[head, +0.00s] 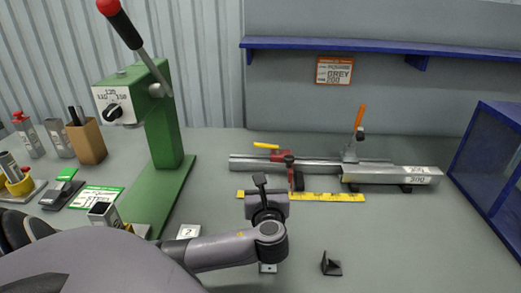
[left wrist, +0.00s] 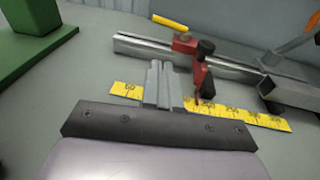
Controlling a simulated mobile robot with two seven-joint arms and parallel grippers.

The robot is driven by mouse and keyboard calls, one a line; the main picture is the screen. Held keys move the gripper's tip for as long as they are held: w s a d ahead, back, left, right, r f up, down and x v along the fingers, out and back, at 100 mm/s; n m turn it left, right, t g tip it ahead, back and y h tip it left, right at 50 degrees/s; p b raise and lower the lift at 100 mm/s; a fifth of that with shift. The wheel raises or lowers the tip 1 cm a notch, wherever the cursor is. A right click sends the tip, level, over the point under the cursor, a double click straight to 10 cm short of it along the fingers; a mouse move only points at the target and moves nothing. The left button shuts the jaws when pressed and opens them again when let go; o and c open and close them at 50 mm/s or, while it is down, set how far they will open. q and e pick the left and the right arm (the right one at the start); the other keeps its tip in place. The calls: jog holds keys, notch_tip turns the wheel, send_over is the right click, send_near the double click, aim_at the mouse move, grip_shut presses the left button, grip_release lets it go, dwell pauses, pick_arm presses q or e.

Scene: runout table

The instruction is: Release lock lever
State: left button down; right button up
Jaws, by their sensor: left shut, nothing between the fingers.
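A metal rail (head: 325,167) runs across the table, carrying a red stop block (head: 284,156) with a yellow lever (head: 266,146) pointing left. The left wrist view also shows the yellow lever (left wrist: 170,22) and the red block (left wrist: 187,44). A second, orange-handled lever (head: 360,115) stands upright on a clamp farther right. My left gripper (head: 260,181) is in front of the rail, over the yellow scale. In the left wrist view its fingers (left wrist: 160,72) are together and empty, apart in the picture from the yellow lever. My right gripper is not in view.
A yellow scale (head: 330,197) lies before the rail. A metal profile (head: 391,173) lies at its right. A green press (head: 164,135) with a red-knobbed handle stands left. A black bracket (head: 331,265) is in front. A blue frame (head: 486,160) bounds the right.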

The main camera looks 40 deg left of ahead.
pick_arm(q)
send_near(267, 147)
jog(key=a, duration=0.1)
jog(key=w+a+f, duration=0.1)
jog(key=a, duration=0.1)
jog(key=w+a, duration=0.1)
jog(key=a, duration=0.1)
jog(key=shift+w+a+f, duration=0.1)
jog(key=shift+f, duration=0.05)
jog(key=shift+w+a+b, duration=0.25)
jog(key=shift+b, duration=0.05)
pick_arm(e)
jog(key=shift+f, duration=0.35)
pick_arm(q)
jog(key=shift+w, duration=0.1)
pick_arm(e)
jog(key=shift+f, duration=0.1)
